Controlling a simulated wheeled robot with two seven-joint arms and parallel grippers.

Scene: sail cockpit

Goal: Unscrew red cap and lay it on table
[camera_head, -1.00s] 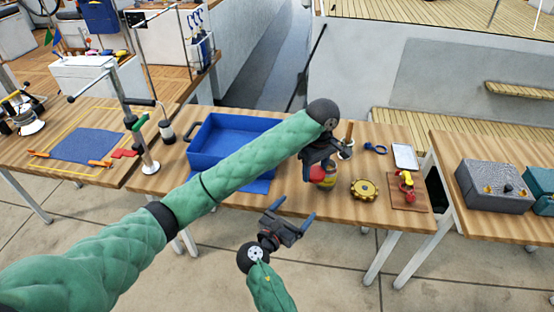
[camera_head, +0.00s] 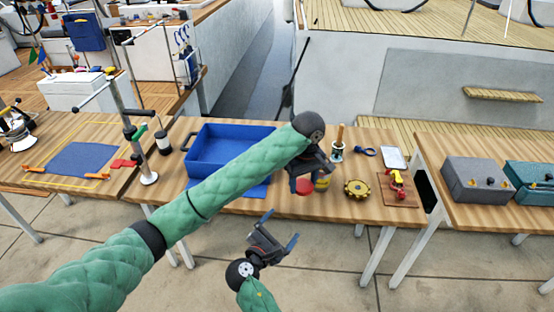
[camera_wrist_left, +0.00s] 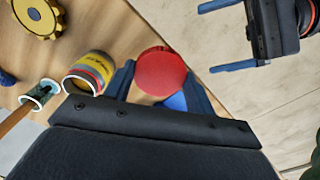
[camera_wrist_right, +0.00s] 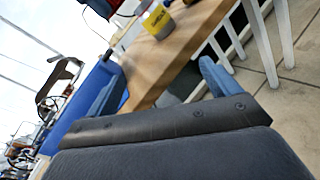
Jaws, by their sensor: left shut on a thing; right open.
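The red cap (camera_wrist_left: 161,71) is between the blue fingers of my left gripper (camera_wrist_left: 160,85), which is shut on it. In the head view the cap (camera_head: 304,187) shows under the left gripper (camera_head: 303,183), near the table's front edge. In the head view the jar (camera_head: 322,182) is partly hidden by the gripper.
A blue tray (camera_head: 190,157) stands to the left on the table. A yellow gear wheel (camera_head: 357,189), a wooden-handled tool (camera_head: 339,137), blue ring item (camera_head: 364,151) and a brown board with a red fitting (camera_head: 397,203) stand to the right. Bare tabletop shows between them.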

